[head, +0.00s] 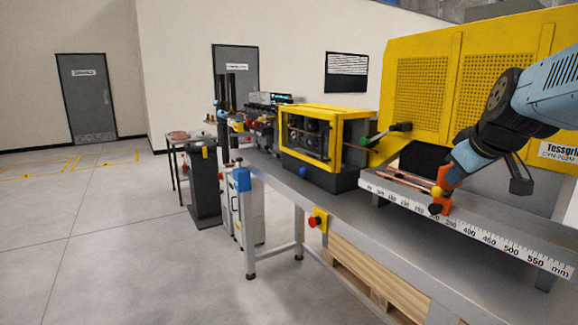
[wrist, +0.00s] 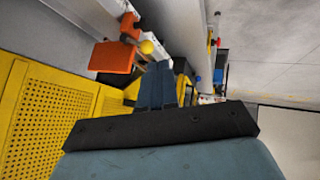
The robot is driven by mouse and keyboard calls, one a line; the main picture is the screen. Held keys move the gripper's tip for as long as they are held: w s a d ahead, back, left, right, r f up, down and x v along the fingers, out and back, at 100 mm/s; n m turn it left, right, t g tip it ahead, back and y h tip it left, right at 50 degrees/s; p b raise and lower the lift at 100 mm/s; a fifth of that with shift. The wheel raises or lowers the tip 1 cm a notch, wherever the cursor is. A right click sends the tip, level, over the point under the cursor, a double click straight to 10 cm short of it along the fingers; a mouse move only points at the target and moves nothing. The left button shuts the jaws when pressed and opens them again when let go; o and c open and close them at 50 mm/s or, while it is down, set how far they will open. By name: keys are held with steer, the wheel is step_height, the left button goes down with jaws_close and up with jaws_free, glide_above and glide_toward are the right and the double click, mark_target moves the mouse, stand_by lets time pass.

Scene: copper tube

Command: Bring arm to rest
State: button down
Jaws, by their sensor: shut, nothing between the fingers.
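My gripper (wrist: 157,88) shows in the wrist view with its two blue fingers side by side, shut and empty. In the head view my arm reaches in from the right, above the ruler tray; the fingertips cannot be made out there. A copper tube (head: 408,181) appears to lie along the tray behind the ruler (head: 470,232), its right end close to an orange stop (head: 446,180) with a yellow knob (head: 435,209). In the wrist view the orange stop (wrist: 112,57) and yellow knob (wrist: 146,47) are beyond the fingers; contact cannot be judged.
A yellow perforated guard (head: 420,85) stands behind the tray, close to my arm. A yellow-framed machine (head: 325,140) sits left on the grey bench (head: 300,180). A wooden pallet (head: 370,280) is below the bench. The floor (head: 100,240) at left is clear.

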steer(key=s+a+f+m+g, duration=0.1)
steer(key=s+a+f, duration=0.1)
steer(key=a, duration=0.3)
steer(key=s+a+f+m+y, duration=0.1)
steer(key=s+a+f, duration=0.1)
steer(key=s+a, duration=0.2)
steer(key=s+a+f+m+g, duration=0.1)
steer(key=s+a+f, duration=0.1)
steer(key=a, duration=0.4)
steer(key=shift+s+f+m+g, duration=0.3)
steer(key=shift+s+f, duration=0.1)
steer(key=shift+s, duration=0.2)
steer(key=shift+a, duration=0.1)
